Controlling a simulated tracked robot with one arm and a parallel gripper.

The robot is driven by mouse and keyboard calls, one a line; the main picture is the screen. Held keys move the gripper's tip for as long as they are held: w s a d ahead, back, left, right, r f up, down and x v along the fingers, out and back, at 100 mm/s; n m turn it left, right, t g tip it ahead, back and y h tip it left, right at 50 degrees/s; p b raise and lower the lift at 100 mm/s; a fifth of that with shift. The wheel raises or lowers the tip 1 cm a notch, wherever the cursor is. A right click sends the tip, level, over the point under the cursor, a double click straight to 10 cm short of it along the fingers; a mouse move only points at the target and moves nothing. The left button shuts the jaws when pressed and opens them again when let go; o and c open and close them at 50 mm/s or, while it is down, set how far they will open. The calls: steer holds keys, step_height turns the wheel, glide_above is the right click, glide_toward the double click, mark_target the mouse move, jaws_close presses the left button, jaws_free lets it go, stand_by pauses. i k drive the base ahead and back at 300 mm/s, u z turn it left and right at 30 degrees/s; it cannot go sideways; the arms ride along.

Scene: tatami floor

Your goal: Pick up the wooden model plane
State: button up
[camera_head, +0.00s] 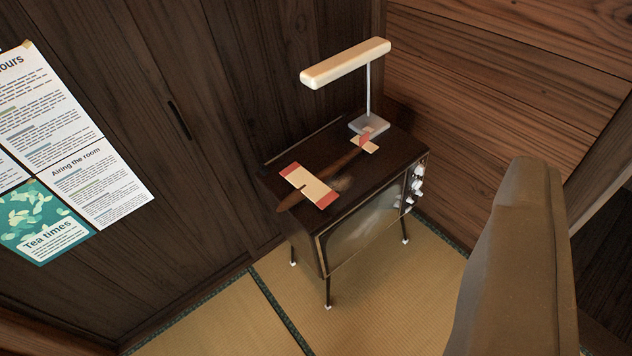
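The wooden model plane (308,186) lies on top of an old television (356,234) on thin legs. Its pale wing has red tips and sits toward the front left of the television top. Its dark brown body runs back and to the right to a small pale and red tail near the lamp base. The plane's nose reaches the front left edge of the top. My gripper is not in view, and nothing is seen touching the plane.
A desk lamp (346,63) stands behind the plane, its long head above the top. Dark wood panels (130,90) rise behind and left, with posters (70,150). A brown chair-back-like shape (515,265) fills the near right. Tatami (365,300) in front is clear.

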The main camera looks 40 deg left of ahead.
mark_target(309, 184)
steer(key=u, duration=0.1)
steer(key=i, duration=1)
steer(key=z, duration=0.1)
